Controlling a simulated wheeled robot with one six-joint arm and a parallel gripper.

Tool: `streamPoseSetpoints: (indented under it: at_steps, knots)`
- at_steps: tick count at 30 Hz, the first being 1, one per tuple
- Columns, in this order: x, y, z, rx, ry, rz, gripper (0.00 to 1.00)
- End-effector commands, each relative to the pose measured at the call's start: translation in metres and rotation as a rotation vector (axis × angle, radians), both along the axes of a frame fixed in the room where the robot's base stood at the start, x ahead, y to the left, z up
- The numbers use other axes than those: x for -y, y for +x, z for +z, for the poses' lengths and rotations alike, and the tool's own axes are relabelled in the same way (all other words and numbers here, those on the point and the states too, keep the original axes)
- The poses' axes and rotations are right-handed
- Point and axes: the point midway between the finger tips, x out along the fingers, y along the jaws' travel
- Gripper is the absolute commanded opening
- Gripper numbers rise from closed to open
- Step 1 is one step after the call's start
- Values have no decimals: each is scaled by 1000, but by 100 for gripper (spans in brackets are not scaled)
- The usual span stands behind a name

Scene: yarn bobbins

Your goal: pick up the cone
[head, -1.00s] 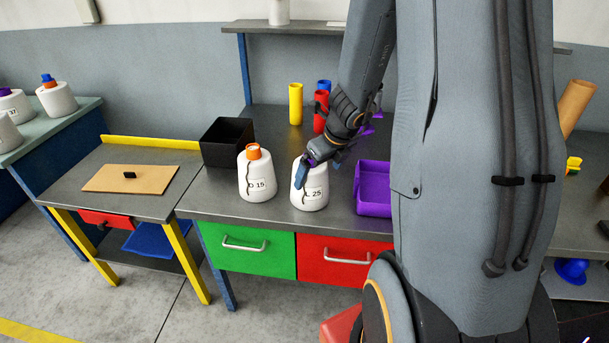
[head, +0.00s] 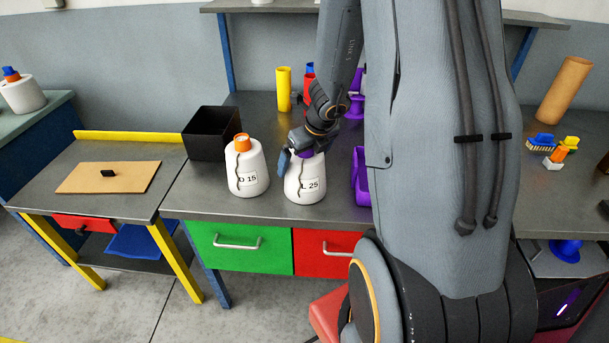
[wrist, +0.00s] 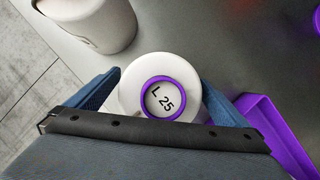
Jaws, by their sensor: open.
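The white yarn cone marked L 25 (head: 306,184), with a purple top, stands upright on the grey workbench (head: 330,208). In the wrist view the cone (wrist: 187,72) is seen from above, its purple ring around the label. My gripper (head: 293,158) is open at the cone's top. In the wrist view my gripper (wrist: 160,82) has one blue finger on each side of the cone. I cannot tell whether either finger touches it. My arm hides part of the cone's top in the head view.
A white cone marked D 15 (head: 247,175), with an orange top, stands close on the left. A black bin (head: 208,135) is behind it. A purple tray (wrist: 268,122) lies close on the right. A yellow tube (head: 283,90) stands farther back.

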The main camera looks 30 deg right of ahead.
Motion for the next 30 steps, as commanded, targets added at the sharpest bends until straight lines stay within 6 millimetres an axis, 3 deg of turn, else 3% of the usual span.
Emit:
streamPoseSetpoints:
  at_steps: [3,12,21,30]
  knots:
    - [0,6,-13,1,1,-2,100]
    - [1,6,-15,1,-1,-3,100]
    - [1,6,-15,1,0,-2,49]
    - [1,7,-12,2,-1,-3,47]
